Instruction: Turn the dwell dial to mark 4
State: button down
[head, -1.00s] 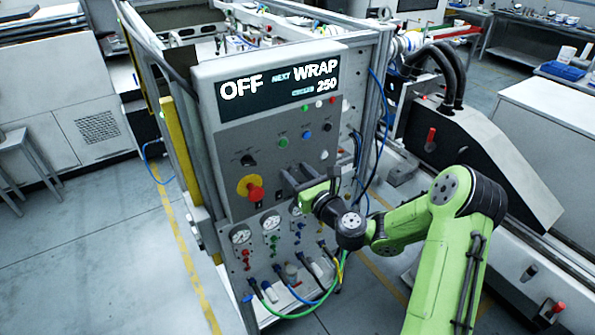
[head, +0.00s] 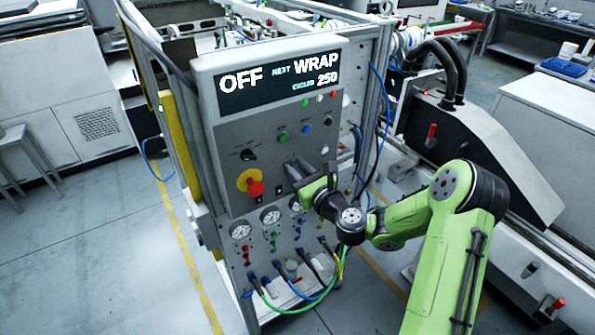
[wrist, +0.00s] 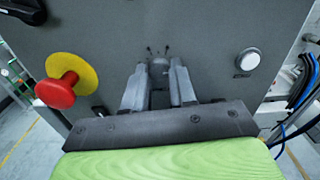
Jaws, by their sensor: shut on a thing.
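The dwell dial (wrist: 159,73) is a small grey knob on the panel face, seen between my fingers in the wrist view. Small dark marks show just above it; their numbers and the dial's pointer are too small or hidden to read. My gripper (wrist: 158,84) is shut on the dial, one finger on each side. In the head view my gripper (head: 292,170) reaches the lower middle of the control panel (head: 225,145), and its fingers hide the dial.
A red emergency button (head: 255,188) on a yellow disc sits left of my gripper. A white button (wrist: 247,59) is to the right. A black selector (head: 248,155) is at upper left. The display (head: 280,82) reads OFF, NEXT WRAP, 250. Gauges and hoses are below.

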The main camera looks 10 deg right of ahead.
jog(key=n+b, duration=0.3)
jog(key=n, duration=0.4)
jog(key=shift+f+b, duration=0.1)
jog(key=shift+b, duration=0.2)
jog(key=n+b, duration=0.2)
jog(key=n, duration=0.1)
jog(key=shift+n+b, duration=0.3)
jog(key=shift+n, duration=0.1)
jog(key=n+b, duration=0.3)
jog(key=shift+n, duration=0.3)
jog(key=n+b, duration=0.5)
jog(key=shift+f+b, duration=0.1)
jog(key=shift+b, duration=0.25)
jog(key=n+b, duration=0.4)
jog(key=shift+n, duration=0.3)
jog(key=shift+b, duration=0.4)
jog(key=c, duration=0.9)
grip_release()
jog(key=shift+r, duration=0.25)
jog(key=shift+s, duration=0.1)
